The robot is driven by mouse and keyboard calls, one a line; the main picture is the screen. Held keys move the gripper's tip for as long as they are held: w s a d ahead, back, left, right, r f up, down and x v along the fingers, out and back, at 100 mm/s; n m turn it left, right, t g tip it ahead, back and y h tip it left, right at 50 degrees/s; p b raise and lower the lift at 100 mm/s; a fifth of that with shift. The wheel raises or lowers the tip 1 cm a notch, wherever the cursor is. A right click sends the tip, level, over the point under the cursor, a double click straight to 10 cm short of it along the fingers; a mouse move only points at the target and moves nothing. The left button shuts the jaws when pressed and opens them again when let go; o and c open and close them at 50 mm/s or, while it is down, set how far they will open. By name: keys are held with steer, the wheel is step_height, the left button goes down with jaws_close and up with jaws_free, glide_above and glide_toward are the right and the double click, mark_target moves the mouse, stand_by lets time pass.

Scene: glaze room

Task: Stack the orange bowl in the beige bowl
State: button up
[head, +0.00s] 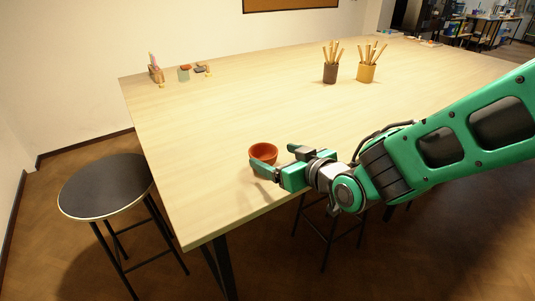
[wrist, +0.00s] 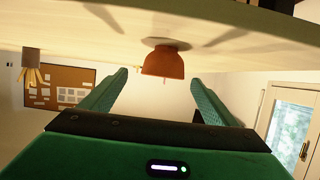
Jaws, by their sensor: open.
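The orange bowl (head: 263,153) stands upright on the pale wooden table, near its front edge. In the wrist view, which is upside down, the orange bowl (wrist: 163,62) appears ahead and between the fingers. My gripper (head: 274,156) is open, low over the table, with one finger on the near side of the bowl and the other towards its right. In the wrist view my gripper (wrist: 159,77) has nothing between its fingers close in; whether a fingertip touches the bowl cannot be told. I cannot make out a beige bowl in either view.
A dark cup (head: 330,73) and a yellow cup (head: 367,72) with brushes or tools stand far back. Small items (head: 185,73) sit at the back left. A black-topped stool (head: 105,186) stands left of the table (head: 200,130). The table's middle is clear.

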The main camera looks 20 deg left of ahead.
steer(key=shift+v, duration=2.35)
steer(key=w+d+f+m+g+h, duration=0.15)
steer(key=d+m+h, duration=0.3)
steer(key=d, duration=1.25)
steer(key=w+d+f+m+g+h, duration=0.1)
steer(key=d+f+m+h, duration=0.3)
steer(key=d, duration=1.3)
steer(key=s+d+r+m+g+h, duration=0.2)
steer(key=s+d+m+g+h, duration=0.15)
steer(key=s+d, duration=0.95)
steer(key=s+d+m+g+y, duration=0.1)
steer(key=s+d+m+g, duration=0.2)
steer(key=s, duration=0.8)
steer(key=shift+s+d+r+m+y, duration=0.2)
steer(key=shift+d+r+m+y, duration=0.1)
steer(key=shift+d+m, duration=0.35)
